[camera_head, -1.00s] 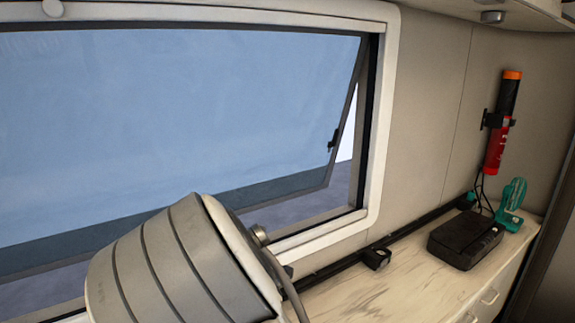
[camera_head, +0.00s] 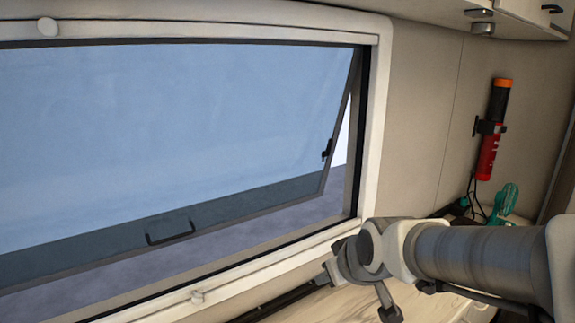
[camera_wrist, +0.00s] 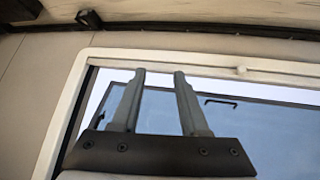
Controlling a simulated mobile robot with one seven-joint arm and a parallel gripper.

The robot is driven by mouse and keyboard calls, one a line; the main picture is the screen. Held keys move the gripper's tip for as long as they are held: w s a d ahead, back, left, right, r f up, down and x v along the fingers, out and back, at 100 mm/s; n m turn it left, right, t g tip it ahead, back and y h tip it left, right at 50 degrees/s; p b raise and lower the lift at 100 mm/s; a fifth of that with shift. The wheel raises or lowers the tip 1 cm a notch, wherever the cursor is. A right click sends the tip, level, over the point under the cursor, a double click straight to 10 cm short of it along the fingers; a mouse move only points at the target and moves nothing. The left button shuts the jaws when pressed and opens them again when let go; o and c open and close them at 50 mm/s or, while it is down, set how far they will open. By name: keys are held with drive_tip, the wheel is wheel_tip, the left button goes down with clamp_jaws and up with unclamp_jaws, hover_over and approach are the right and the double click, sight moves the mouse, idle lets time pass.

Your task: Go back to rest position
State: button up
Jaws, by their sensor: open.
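My gripper (camera_wrist: 158,75) shows in the wrist view with its two fingers apart and nothing between them. Behind the fingers is the window (camera_wrist: 250,120), its frame running across the upper part of that view. In the head view my arm reaches in from the right edge over the counter, in front of the lower right corner of the window (camera_head: 180,120).
The window pane is tilted outward, with a handle (camera_head: 170,232) at its lower edge. A counter (camera_head: 440,306) runs below the window, partly hidden by my arm. A red and black flashlight-like cylinder (camera_head: 492,130) hangs on the right wall. A teal object (camera_head: 504,203) stands on the counter.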

drive_tip(key=s+d+r+m+g+h, duration=0.1)
drive_tip(key=s+d+m, duration=0.1)
drive_tip(key=s, duration=0.6)
drive_tip(key=s+d+r+m+g, duration=0.1)
drive_tip(key=s+d+r+m, duration=0.1)
drive_tip(key=s, duration=0.7)
drive_tip(key=shift+d+r+m+h+p, duration=0.15)
drive_tip(key=shift+d+m+h+p, duration=0.25)
drive_tip(key=shift+d, duration=0.4)
idle(0.3)
